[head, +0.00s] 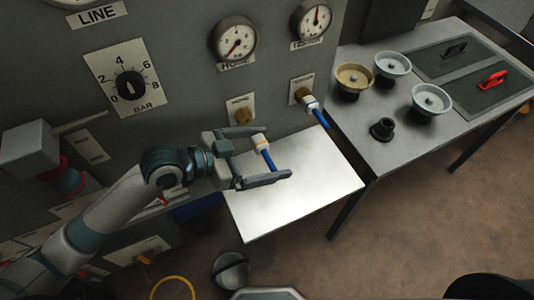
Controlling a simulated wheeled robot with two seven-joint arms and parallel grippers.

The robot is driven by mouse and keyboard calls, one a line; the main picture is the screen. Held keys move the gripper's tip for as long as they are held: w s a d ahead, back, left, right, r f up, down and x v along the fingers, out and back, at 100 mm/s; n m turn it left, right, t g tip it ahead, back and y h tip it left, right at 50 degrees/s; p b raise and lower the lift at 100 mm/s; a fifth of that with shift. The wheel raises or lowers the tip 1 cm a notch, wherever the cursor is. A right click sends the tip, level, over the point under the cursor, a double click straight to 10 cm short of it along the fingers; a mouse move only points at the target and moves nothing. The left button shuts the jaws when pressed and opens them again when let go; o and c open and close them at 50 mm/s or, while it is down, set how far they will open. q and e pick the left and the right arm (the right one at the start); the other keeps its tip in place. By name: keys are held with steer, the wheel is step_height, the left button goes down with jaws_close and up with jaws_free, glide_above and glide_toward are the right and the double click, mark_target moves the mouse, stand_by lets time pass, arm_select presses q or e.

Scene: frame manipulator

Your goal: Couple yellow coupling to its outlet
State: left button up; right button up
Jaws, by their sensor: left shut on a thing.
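My left gripper (277,153) is in front of the grey panel, over the pale shelf. It is shut on a coupling (260,141) with a pale, yellowish collar and a short blue hose (268,159). The held coupling is just below and right of a brass outlet (243,116) on a pale plate. I see a gap between them. A second brass outlet (301,93), up and right, has a white and blue coupling (313,105) at it, with blue hose hanging down. Small plate lettering is hard to read. My right gripper is not in view.
Two gauges (234,41) (316,20) and a dial (130,85) are on the panel. The pale shelf (300,205) is clear below the gripper. A side table (370,160) holds several bowls, a black fitting (382,129) and a red handle (494,79).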

mark_target(256, 138)
arm_select(q)
steer(key=shift+w+a+f+b, duration=0.1)
steer(key=shift+w+a+b, duration=0.15)
steer(key=shift+w+b, duration=0.25)
steer(key=shift+w+a+b, duration=0.25)
steer(key=shift+w, duration=0.4)
steer(key=shift+w+a+f+b, duration=0.1)
steer(key=shift+w+a+b, duration=0.15)
steer(key=shift+w+b, duration=0.25)
steer(key=shift+w+a+r, duration=0.15)
steer(key=shift+w+a, duration=0.05)
steer(key=shift+w, duration=0.4)
steer(key=shift+r, duration=0.1)
